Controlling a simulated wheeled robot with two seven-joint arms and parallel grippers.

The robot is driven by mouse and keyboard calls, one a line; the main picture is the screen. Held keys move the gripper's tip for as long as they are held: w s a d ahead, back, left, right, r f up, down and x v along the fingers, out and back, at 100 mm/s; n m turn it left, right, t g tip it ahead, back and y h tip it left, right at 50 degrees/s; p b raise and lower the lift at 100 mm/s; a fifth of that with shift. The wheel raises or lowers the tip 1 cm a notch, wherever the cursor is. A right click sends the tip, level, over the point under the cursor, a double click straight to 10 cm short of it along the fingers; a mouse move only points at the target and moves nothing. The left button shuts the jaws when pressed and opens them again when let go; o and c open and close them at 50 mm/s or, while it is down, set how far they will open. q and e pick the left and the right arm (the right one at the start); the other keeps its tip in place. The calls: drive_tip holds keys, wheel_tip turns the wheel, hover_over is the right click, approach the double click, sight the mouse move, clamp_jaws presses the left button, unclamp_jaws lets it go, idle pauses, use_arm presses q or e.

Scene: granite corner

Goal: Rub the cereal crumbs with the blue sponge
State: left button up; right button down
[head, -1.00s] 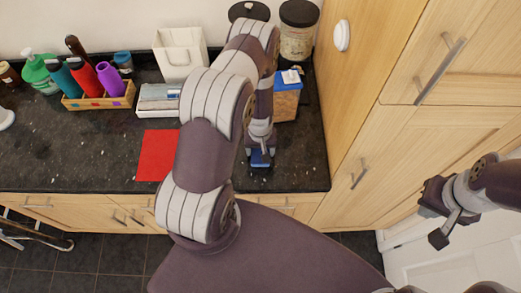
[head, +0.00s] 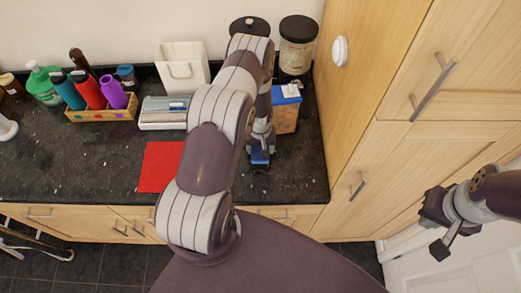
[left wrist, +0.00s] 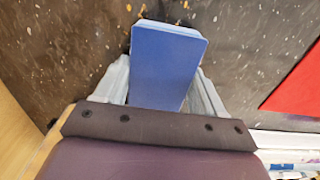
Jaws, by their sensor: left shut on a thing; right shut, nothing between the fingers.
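The blue sponge (head: 260,157) is low over the dark speckled counter (head: 95,165), right of the red sheet. My left gripper (head: 260,148) is shut on it, its fingers on either side. In the left wrist view the sponge (left wrist: 167,62) shows its broad face between the grey fingers (left wrist: 165,82). I cannot tell whether it touches the counter. Small pale specks lie around it, but I cannot clearly tell cereal crumbs from the stone's pattern. My arm hides part of the counter. My right gripper (head: 438,228) is shut and empty, in front of the cabinets on the right.
A box with a blue top (head: 286,108) stands close behind the sponge. The red sheet (head: 160,167) lies to its left. A tall wooden cabinet (head: 350,90) closes off the right.

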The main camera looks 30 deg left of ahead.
sight(260, 159)
use_arm(q)
drive_tip(key=s, duration=0.1)
drive_tip(key=s+d, duration=0.1)
drive_tip(key=shift+s+d+f, duration=0.25)
drive_tip(key=shift+s+d, duration=0.05)
drive_tip(key=shift+s, duration=0.1)
drive_tip(key=shift+s+d, duration=0.3)
drive_tip(key=shift+s, duration=0.2)
drive_tip(key=b, duration=0.1)
drive_tip(key=s+d+b, duration=0.1)
drive_tip(key=b, duration=0.1)
drive_tip(key=s+b, duration=0.1)
drive_tip(key=shift+s+d+f, duration=0.2)
drive_tip(key=shift+d+f, duration=0.05)
drive_tip(key=shift+s+d+r+b, duration=0.25)
drive_tip(key=shift+s+b, duration=0.2)
drive_tip(key=s+b, duration=0.1)
drive_tip(key=s+d+b, duration=0.1)
drive_tip(key=b, duration=0.1)
drive_tip(key=shift+s+d, duration=0.2)
drive_tip(key=shift+d, duration=0.05)
drive_tip(key=shift+s+d+b, duration=0.2)
drive_tip(key=shift+s+b, duration=0.1)
drive_tip(key=shift+s+d+r, duration=0.1)
drive_tip(key=shift+r, duration=0.2)
